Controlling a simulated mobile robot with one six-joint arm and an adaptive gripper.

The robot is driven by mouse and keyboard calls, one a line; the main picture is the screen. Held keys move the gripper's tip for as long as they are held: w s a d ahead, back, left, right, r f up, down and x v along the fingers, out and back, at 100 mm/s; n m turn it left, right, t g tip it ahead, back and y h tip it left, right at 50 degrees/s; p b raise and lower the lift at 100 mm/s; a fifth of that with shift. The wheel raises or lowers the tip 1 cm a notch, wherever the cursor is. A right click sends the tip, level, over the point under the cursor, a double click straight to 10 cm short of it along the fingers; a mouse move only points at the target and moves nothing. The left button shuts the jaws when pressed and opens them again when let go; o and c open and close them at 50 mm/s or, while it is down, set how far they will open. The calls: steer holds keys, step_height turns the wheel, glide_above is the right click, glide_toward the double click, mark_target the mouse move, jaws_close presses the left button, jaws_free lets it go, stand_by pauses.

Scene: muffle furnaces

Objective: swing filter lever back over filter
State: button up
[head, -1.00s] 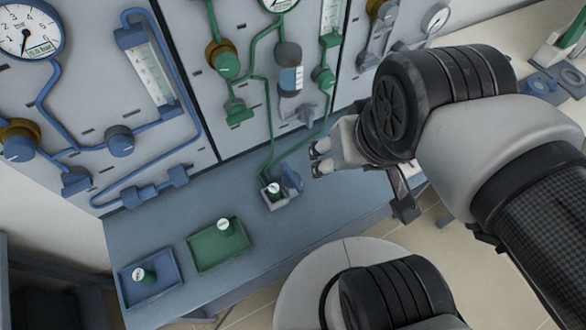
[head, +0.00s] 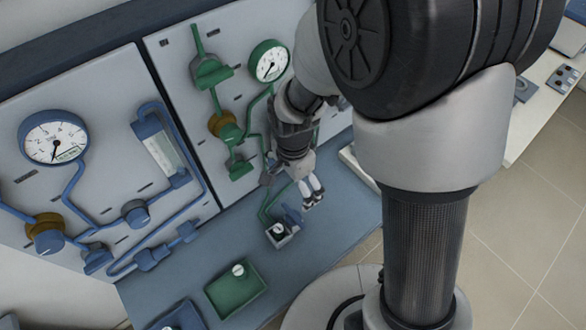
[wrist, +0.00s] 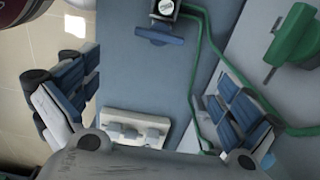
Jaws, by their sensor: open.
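The filter (head: 279,230) has a pale round top with dark marks and sits in a small grey holder (head: 283,240) on the blue-grey bench. The blue filter lever (head: 292,215) is at the holder's back right, swung away, leaving the filter's top uncovered. In the wrist view, the filter (wrist: 166,6) is at the top edge and the lever (wrist: 158,36) lies just below it. My gripper (head: 313,198) points down, to the right of the lever and apart from it. In the wrist view, my gripper (wrist: 150,78) is open, with nothing between its fingers.
A green tray (head: 252,283) with a pale-topped piece and a blue tray (head: 180,318) are at the bench's front left. Panels with gauges and pipes (head: 120,200) rise behind. A white block with knobs (wrist: 137,116) lies below the lever in the wrist view.

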mark_target(293, 214)
step_height(293, 214, down, 17)
steer(key=b, duration=0.5)
steer(key=shift+c, duration=0.4)
steer(key=c, duration=0.8)
